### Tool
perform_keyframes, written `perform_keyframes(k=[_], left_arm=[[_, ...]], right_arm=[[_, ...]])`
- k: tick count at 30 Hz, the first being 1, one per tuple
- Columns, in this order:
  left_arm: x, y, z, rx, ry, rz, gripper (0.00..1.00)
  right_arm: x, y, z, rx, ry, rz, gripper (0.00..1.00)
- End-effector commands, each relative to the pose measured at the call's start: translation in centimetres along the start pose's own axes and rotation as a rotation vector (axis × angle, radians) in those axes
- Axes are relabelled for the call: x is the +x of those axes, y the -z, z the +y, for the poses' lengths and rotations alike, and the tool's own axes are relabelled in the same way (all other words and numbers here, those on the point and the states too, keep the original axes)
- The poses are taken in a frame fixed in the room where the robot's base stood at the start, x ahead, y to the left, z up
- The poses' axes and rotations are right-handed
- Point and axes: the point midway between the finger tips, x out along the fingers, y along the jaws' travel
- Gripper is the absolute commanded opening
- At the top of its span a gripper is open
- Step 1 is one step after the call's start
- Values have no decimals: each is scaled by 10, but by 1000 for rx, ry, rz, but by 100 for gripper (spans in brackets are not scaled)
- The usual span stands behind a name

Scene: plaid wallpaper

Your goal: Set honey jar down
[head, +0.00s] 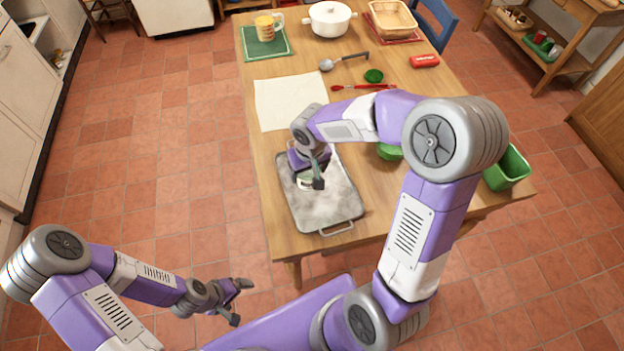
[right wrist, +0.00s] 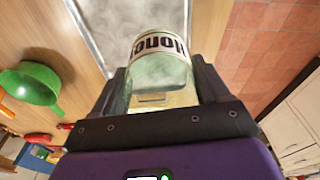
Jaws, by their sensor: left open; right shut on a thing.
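The honey jar (right wrist: 160,66) is a clear jar with a white label in dark letters, held between the fingers of my right gripper (right wrist: 158,90) in the right wrist view. In the head view the jar (head: 305,182) is mostly hidden by my right gripper (head: 312,181), over the grey metal tray (head: 335,207). I cannot tell whether the jar touches the tray. The tray also shows beyond the jar in the wrist view (right wrist: 108,28). My left gripper (head: 240,302) is open and empty, off the table at the lower left.
A cream cloth (head: 285,98) lies behind the tray on the wooden table (head: 258,155). A green bowl (head: 389,152) is partly hidden by my right arm. A green bin (head: 508,168) stands at the right. A ladle (head: 345,60), red utensil (head: 362,87) and white pot (head: 330,19) are further back.

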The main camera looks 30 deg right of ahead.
Motion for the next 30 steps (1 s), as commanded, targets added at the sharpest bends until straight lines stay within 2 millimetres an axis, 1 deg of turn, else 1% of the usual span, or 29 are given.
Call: perform_keyframes(k=[1,4,8,11,16,22,27,30], left_arm=[[15,0,-6,-1,0,-2,99],[25,0,-10,-1,0,-3,100],[32,0,-12,-1,0,-2,100],[36,1,-14,-1,0,-2,100],[44,1,-17,0,0,-1,100],[50,2,-19,0,0,-1,100],[61,2,-23,0,0,-1,100],[63,2,-24,0,0,-1,100]], right_arm=[[11,2,13,27,-3,2,35],[14,5,31,54,-8,2,35],[17,6,42,70,-13,0,35],[28,5,44,72,-13,-2,35],[56,0,44,70,-13,-3,35],[76,-2,44,70,-13,-2,35],[105,-7,44,71,-12,-3,35],[112,-8,44,70,-13,-1,35]])
